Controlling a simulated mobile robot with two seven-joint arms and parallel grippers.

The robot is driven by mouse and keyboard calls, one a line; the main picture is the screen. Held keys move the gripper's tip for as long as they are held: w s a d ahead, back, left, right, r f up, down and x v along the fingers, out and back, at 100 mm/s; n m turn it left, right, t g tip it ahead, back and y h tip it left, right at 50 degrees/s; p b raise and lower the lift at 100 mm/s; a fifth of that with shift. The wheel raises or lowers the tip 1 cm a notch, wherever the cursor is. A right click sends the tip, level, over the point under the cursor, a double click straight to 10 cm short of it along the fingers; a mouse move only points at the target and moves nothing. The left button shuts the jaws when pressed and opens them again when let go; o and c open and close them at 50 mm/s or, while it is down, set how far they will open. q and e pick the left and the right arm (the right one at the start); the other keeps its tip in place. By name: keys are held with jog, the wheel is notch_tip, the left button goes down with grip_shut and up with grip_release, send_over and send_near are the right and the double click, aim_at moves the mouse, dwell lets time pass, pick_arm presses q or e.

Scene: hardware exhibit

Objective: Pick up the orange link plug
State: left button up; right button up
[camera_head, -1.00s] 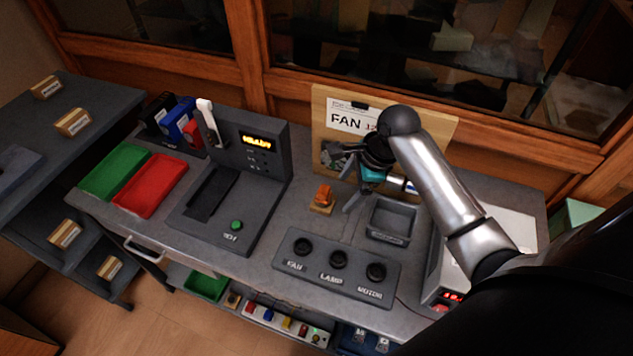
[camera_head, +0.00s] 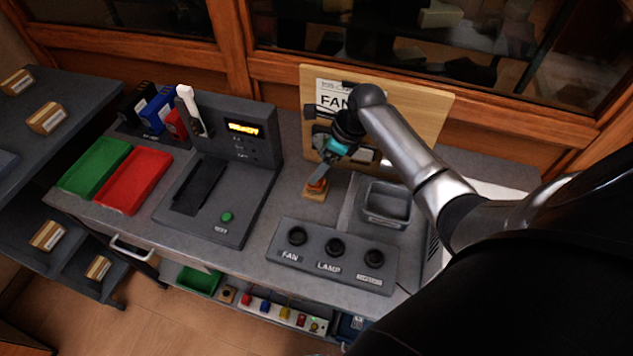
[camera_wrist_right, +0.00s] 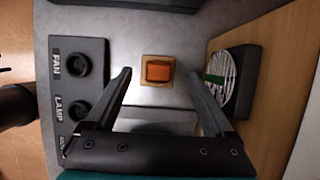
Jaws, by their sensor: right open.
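The orange link plug (camera_wrist_right: 158,71) sits on a small tan base on the grey bench. In the head view the plug (camera_head: 317,188) is partly covered by my right gripper (camera_head: 318,178). In the right wrist view my right gripper (camera_wrist_right: 160,85) is open and empty, its two fingers on either side of the view, with the plug between and a little beyond the fingertips. I cannot tell the exact height of the fingertips above the plug. My left gripper is not in view.
A panel with FAN, LAMP and a third knob (camera_head: 330,255) lies in front of the plug. A wooden FAN board (camera_head: 425,110) stands behind. A grey tray (camera_head: 386,222) is to the right, a tester (camera_head: 246,190) to the left.

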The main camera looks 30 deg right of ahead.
jog(key=f, duration=0.1)
jog(key=f+b, duration=0.1)
jog(key=f, duration=0.2)
jog(key=shift+w+a+f+b, duration=0.15)
jog(key=shift+a+f+b, duration=0.05)
jog(key=shift+a+b, duration=0.15)
jog(key=shift+w+f, duration=0.2)
jog(key=shift+f, duration=0.25)
grip_shut()
